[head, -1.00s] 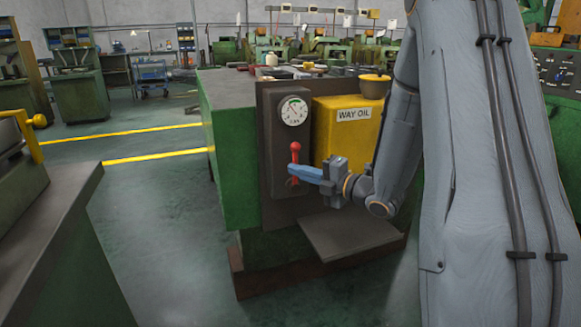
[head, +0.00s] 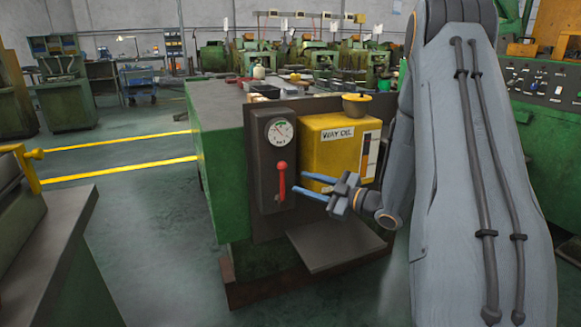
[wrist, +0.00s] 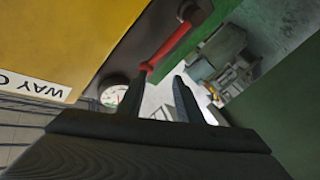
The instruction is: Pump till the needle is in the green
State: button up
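The red pump lever (head: 282,180) stands upright, round knob on top, on a dark plate of the green machine. It also shows in the wrist view (wrist: 172,47). The round white gauge (head: 279,132) sits above the lever; its thin needle seems to lean to the upper left, with a green mark near the top. The gauge is partly hidden in the wrist view (wrist: 110,95), so I cannot tell exactly where the needle stands against the green. My gripper (head: 301,184) is open and empty, its blue fingers spread just right of the lever, seemingly apart from it.
The yellow WAY OIL tank (head: 325,155) stands right of the gauge, with a yellow-lidded filler (head: 356,105) on top. A grey shelf (head: 335,243) juts out below. A green machine edge (head: 50,250) is at the lower left. The floor between is clear.

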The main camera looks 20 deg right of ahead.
aim_at(289, 173)
jog(key=shift+w+a+r+m+p, duration=0.1)
jog(key=shift+w+a+m+p, duration=0.4)
jog(key=shift+w+m, duration=0.7)
jog(key=shift+w+a+m+p, duration=0.45)
jog(key=shift+w+m, duration=0.55)
jog(key=shift+w, duration=0.25)
jog(key=shift+w+a+r+m+p, duration=0.1)
jog(key=shift+w+a+m+p, duration=0.4)
jog(key=shift+w+m, duration=0.7)
grip_shut()
